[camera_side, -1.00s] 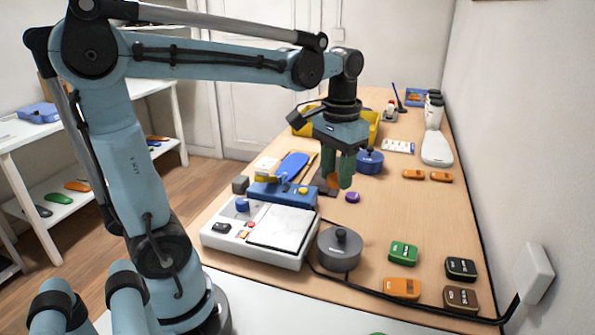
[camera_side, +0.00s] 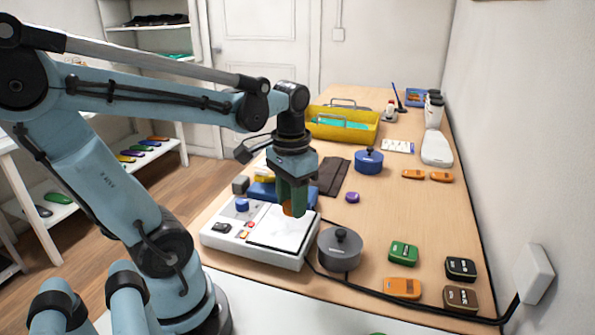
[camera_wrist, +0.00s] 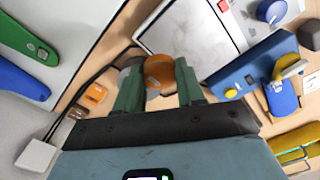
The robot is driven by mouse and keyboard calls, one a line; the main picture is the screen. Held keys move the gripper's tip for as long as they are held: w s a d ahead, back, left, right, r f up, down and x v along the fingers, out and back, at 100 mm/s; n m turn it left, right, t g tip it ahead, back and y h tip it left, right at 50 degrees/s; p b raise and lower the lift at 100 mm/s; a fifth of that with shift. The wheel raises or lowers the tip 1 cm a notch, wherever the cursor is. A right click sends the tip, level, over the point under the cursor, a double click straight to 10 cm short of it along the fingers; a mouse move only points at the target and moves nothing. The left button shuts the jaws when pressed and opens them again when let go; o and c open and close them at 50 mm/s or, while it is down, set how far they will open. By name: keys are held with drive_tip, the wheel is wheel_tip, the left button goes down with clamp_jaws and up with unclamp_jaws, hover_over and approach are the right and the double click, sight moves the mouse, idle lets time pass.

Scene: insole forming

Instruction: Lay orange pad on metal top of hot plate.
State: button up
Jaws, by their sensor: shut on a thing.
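My gripper (camera_side: 293,205) is shut on the orange pad (camera_side: 288,209), which shows as a small orange edge between the green fingers. In the wrist view the orange pad (camera_wrist: 159,72) sits between the fingertips of my gripper (camera_wrist: 158,80), with a grey area behind it. The hot plate (camera_side: 240,246) is a white box with a blue knob and red buttons. Its pale metal top (camera_side: 284,230) lies just below and around the fingertips in the side view. I cannot tell whether the pad touches the top. The metal top (camera_wrist: 195,35) also shows in the wrist view.
A grey lidded pot (camera_side: 340,249) stands right beside the hot plate. A blue box (camera_side: 262,192) sits behind it, partly hidden by my gripper. Green, orange, black and brown blocks lie at the front right, with a black cable along the edge.

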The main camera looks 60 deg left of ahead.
hover_over(283, 225)
wheel_tip(283, 225, down, 3)
drive_tip(key=shift+f, duration=2.15)
drive_tip(key=shift+f, duration=0.15)
drive_tip(key=o, duration=1)
wheel_tip(283, 225, up, 12)
drive_tip(key=w+d+f+m+t, duration=0.1)
drive_tip(key=w+d+t, duration=0.1)
drive_tip(key=d, duration=0.4)
drive_tip(key=w+d+f+m+t, duration=0.1)
drive_tip(key=w+d+f+t, duration=0.1)
drive_tip(key=d+t, duration=0.3)
drive_tip(key=shift+w+d+f, duration=0.25)
drive_tip(key=shift+w+d, duration=0.1)
drive_tip(key=shift+d, duration=0.75)
